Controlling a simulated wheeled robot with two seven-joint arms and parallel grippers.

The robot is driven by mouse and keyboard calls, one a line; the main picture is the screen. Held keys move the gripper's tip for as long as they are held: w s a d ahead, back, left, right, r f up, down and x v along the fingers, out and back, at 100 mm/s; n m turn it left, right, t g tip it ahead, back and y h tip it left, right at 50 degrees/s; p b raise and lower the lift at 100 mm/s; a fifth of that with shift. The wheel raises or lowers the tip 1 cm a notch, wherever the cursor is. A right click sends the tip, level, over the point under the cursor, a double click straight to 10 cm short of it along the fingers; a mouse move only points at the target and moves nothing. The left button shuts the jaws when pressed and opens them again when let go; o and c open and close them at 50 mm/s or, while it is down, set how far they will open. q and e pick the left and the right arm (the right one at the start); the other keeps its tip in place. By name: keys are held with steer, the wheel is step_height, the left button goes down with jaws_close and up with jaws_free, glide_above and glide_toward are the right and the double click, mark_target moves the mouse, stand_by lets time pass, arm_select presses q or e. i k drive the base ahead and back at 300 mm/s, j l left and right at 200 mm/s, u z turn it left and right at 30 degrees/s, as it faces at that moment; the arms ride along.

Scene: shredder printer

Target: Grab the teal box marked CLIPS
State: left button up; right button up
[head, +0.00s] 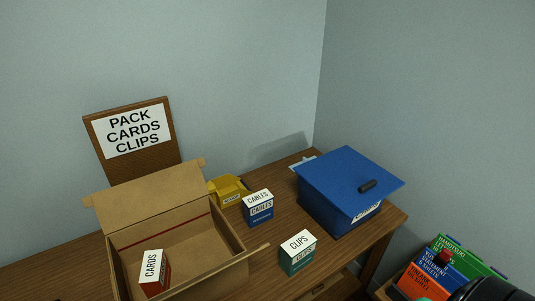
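The teal box marked CLIPS (296,263) stands on the wooden table, near its front edge, right of the open cardboard box. Its white top and teal front both carry the word CLIPS. Nothing holds it and its top is uncovered. Neither of my grippers can be made out in the head view. A dark rounded shape, perhaps part of my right arm, shows at the bottom right corner.
An open cardboard box (224,231) holds a red CARDS box (152,272). A blue CABLES box (258,210), a yellow container (228,190) and a large blue lidded bin (330,205) stand behind CLIPS. A sign (132,131) reads PACK CARDS CLIPS. Colored folders (440,270) sit lower right.

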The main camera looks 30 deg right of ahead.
mark_target(299, 252)
steer(key=l+z, duration=0.25)
steer(key=z, duration=0.2)
steer(key=k+l+z, duration=0.1)
steer(key=l+z, duration=0.15)
steer(key=z, duration=0.15)
